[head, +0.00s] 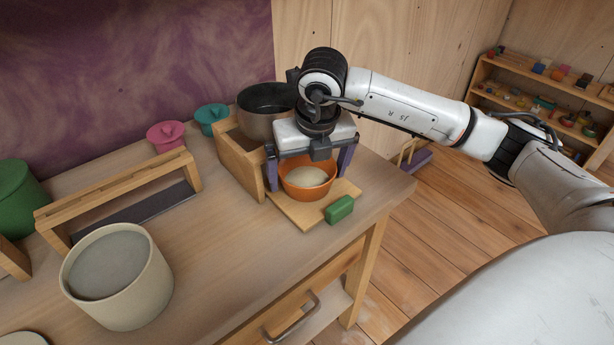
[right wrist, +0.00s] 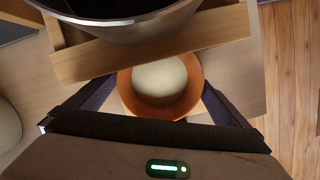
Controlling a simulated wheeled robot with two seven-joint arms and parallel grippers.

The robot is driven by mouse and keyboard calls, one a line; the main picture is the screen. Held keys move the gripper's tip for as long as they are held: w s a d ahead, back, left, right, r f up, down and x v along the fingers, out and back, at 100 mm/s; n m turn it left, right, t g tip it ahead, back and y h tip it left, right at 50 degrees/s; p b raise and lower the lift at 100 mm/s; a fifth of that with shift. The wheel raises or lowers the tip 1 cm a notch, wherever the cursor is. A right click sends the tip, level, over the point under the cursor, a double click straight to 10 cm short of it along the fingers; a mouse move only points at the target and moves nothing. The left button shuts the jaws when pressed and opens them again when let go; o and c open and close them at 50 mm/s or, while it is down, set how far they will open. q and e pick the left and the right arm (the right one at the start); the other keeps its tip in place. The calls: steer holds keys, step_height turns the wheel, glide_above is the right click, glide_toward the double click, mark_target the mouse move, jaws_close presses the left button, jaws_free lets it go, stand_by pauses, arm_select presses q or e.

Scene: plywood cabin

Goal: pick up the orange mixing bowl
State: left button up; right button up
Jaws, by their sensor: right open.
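The orange mixing bowl (head: 309,191) stands upright on a light wooden board near the right end of the table, with a pale rounded mass inside. In the right wrist view the bowl (right wrist: 194,98) lies between the two fingers. My right gripper (head: 308,181) is open and comes down from above, one dark finger on each side of the bowl. I cannot tell whether the fingers touch it. In the right wrist view the right gripper (right wrist: 160,105) shows its fingers partly, their tips beside the rim. My left gripper is not in view.
A cream pot (head: 151,285) stands at the front left. The table's right edge is near.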

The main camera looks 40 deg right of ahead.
steer(key=shift+w+f, duration=0.1)
steer(key=shift+f, duration=0.25)
steer(key=shift+r, duration=0.1)
steer(key=c, duration=1)
